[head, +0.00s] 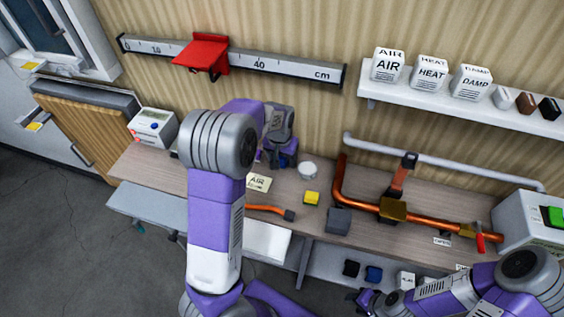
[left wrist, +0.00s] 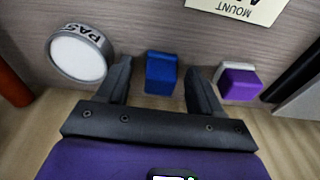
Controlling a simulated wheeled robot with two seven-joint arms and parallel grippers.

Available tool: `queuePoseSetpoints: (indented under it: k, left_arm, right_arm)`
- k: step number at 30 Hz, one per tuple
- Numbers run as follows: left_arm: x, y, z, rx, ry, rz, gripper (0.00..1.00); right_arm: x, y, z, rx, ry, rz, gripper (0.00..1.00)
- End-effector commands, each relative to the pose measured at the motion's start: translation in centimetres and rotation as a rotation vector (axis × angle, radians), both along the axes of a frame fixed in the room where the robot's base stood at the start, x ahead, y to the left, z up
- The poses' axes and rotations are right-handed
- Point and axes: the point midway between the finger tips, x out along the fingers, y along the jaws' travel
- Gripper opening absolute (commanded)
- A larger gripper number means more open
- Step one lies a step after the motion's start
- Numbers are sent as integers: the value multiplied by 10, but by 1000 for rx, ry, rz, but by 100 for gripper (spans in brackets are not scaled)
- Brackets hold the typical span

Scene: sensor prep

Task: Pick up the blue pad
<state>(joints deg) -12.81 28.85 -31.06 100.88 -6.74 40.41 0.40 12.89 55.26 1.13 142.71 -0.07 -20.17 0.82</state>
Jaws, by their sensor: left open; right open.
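The blue pad (left wrist: 161,73) is a small blue block on the wooden surface in the left wrist view. My left gripper (left wrist: 158,66) is open, with one finger on each side of the pad and visible gaps between. In the head view my left gripper (head: 279,158) is over the back of the bench, largely covered by my own arm, with some blue showing there. My right gripper (head: 372,301) is open at the bottom of the head view, near the lower shelf. A dark blue block (head: 374,273) lies on that shelf.
A round PASS tin (left wrist: 79,54) stands left of the blue pad and a purple-and-white block (left wrist: 239,81) right of it.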

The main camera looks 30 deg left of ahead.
Motion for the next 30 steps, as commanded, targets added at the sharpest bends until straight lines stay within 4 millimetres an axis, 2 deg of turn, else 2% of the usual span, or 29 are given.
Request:
queuePoseSetpoints:
  k: [3,4,15,23,26,30]
  left_arm:
    - [0,0,1,-1,-1,0,66]
    - [0,0,1,-1,-1,0,63]
    - [0,0,2,0,-1,0,6]
    - [0,0,5,0,-3,0,6]
    - [1,0,18,-1,-5,0,6]
    - [1,0,47,-2,-7,0,6]
  right_arm:
    - [0,0,1,0,0,0,43]
    - [0,0,1,0,0,0,43]
    - [0,0,1,0,0,0,43]
    - [0,0,2,0,0,0,43]
    - [0,0,6,0,0,0,43]
    - [0,0,15,0,0,0,43]
